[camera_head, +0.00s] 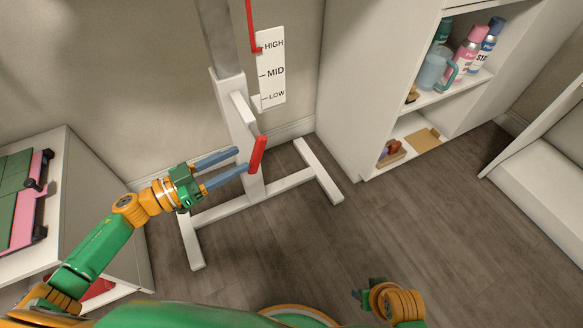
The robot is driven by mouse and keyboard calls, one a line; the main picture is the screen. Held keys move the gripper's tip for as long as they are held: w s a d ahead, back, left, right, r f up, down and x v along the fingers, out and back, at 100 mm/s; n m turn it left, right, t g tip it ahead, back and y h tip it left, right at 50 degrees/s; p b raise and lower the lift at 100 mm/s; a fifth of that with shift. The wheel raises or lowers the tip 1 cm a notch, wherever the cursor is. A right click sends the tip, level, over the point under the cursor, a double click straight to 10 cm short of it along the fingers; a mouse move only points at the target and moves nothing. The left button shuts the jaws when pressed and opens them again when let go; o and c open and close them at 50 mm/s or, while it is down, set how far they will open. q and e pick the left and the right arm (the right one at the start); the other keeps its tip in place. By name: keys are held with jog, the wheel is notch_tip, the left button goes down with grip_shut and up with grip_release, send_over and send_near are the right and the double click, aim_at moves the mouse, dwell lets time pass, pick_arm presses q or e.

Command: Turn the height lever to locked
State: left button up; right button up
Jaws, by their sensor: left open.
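The height lever is a short red handle (257,155) on the front of a white upright stand (236,120). It is tilted slightly from vertical, its top leaning right. My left gripper (242,161) is open, with two blue-grey fingers pointing right toward the lever. The lower finger's tip is at or very near the lever's left side; I cannot tell whether they touch. A height scale (271,68) marked HIGH, MID and LOW is on the wall behind, with a red pointer (251,30) near HIGH. My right gripper (358,295) is low in the view, far from the lever, its jaws unclear.
The stand's white feet (319,172) spread over the wooden floor. A white shelf unit (367,80) with bottles and a jug is on the right. A white cabinet (108,190) with a green and pink case (28,200) is on the left. The floor at centre right is clear.

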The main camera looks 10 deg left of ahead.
aim_at(261, 156)
pick_arm(q)
jog(key=shift+d+m+g+h, duration=0.5)
jog(key=shift+d+m+g, duration=0.25)
jog(key=shift+d, duration=0.25)
jog(key=b+x, duration=0.1)
jog(key=x, duration=0.5)
jog(key=shift+s+d+r, duration=0.1)
jog(key=shift+d+r, duration=0.05)
grip_shut()
pick_arm(e)
jog(key=r, duration=0.3)
jog(key=shift+w, duration=0.2)
